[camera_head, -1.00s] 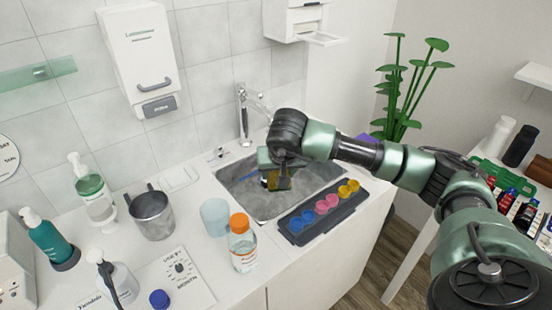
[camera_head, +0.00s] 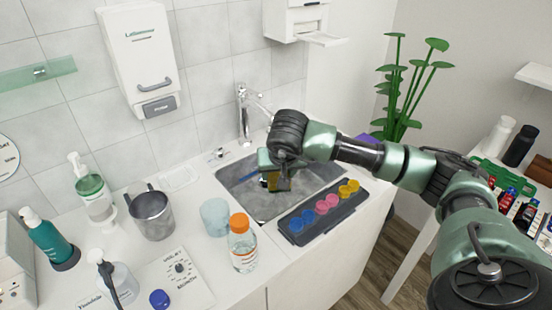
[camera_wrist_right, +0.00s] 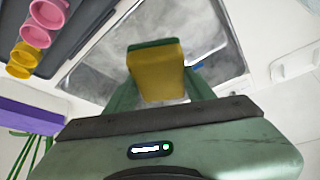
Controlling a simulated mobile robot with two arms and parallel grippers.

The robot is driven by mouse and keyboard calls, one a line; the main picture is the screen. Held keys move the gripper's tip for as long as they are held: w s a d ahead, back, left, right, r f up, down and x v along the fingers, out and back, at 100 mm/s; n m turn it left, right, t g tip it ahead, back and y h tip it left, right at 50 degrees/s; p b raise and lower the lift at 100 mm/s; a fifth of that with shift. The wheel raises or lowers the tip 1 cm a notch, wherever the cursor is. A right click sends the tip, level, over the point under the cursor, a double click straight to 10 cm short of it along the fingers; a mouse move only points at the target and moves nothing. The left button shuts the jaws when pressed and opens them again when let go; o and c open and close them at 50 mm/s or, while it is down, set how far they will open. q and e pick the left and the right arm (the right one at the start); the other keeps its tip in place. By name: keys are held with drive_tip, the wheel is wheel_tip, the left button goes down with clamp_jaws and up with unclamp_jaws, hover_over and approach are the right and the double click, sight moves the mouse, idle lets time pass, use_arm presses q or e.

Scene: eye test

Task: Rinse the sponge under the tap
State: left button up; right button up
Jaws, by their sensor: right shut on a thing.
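My right gripper (camera_head: 277,176) is over the sink basin, shut on a yellow and green sponge (camera_head: 271,182). In the right wrist view the sponge (camera_wrist_right: 157,75) sits between the two green fingers, its yellow face toward the camera. The chrome tap (camera_head: 243,115) stands at the back of the sink (camera_head: 300,203). Its spout points toward my right wrist, which hides the space under its end. I cannot tell whether water runs. My left gripper is not in view.
A dark tray (camera_head: 312,226) with blue, pink and yellow cups lies along the sink's front edge. An orange-capped bottle (camera_head: 242,245), a clear cup (camera_head: 215,217) and a metal mug (camera_head: 152,215) stand left of the sink. A plant (camera_head: 410,85) stands behind my right arm.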

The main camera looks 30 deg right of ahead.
idle(0.3)
drive_tip(key=shift+s+a+r+p, duration=0.2)
drive_tip(key=shift+s+r+p, duration=0.1)
drive_tip(key=shift+r, duration=0.15)
drive_tip(key=shift+s+a+r+p, duration=0.25)
drive_tip(key=shift+s+a+r, duration=0.1)
drive_tip(key=shift+s+r, duration=0.25)
drive_tip(key=shift+s+a+r+p, duration=0.3)
drive_tip(key=shift+s+a+r, duration=0.15)
drive_tip(key=shift+s, duration=0.2)
drive_tip(key=shift+s+a+r+p, duration=0.3)
drive_tip(key=shift+s+r, duration=0.2)
drive_tip(key=shift+s, duration=0.15)
